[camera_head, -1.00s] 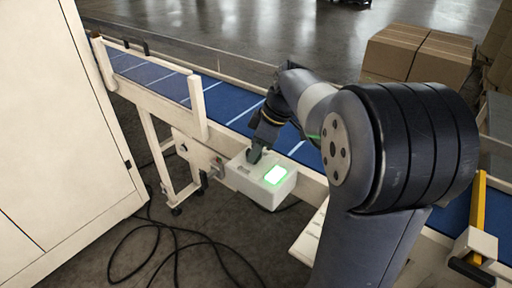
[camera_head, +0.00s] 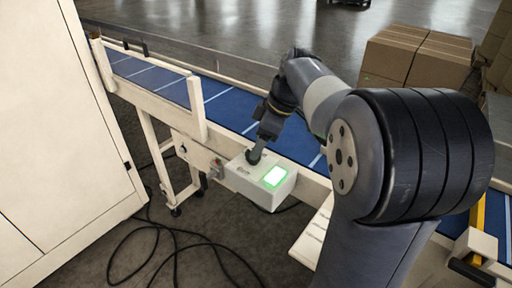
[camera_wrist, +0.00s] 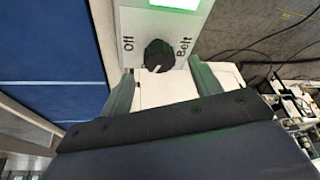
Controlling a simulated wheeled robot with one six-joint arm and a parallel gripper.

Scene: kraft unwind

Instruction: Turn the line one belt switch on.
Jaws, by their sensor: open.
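The line one belt switch is a black round knob (camera_wrist: 159,55) on a pale control box (camera_head: 247,180), between the printed words "Off" at left and "Belt" at right in the wrist view. A small white mark shows at the knob's lower edge; which word it selects is hard to tell. A green lamp (camera_head: 274,176) on the box is lit. My gripper (camera_wrist: 163,82) is open, its two fingers on either side of the knob's line but short of it, with nothing held. In the head view my gripper (camera_head: 260,146) is just above the knob.
The blue conveyor belt (camera_head: 232,108) with white stripes runs behind the box, edged by a cream rail (camera_head: 150,101). A cream cabinet (camera_head: 60,130) stands at left. Cardboard boxes (camera_head: 415,57) are at back right. Black cables (camera_head: 180,245) lie on the floor.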

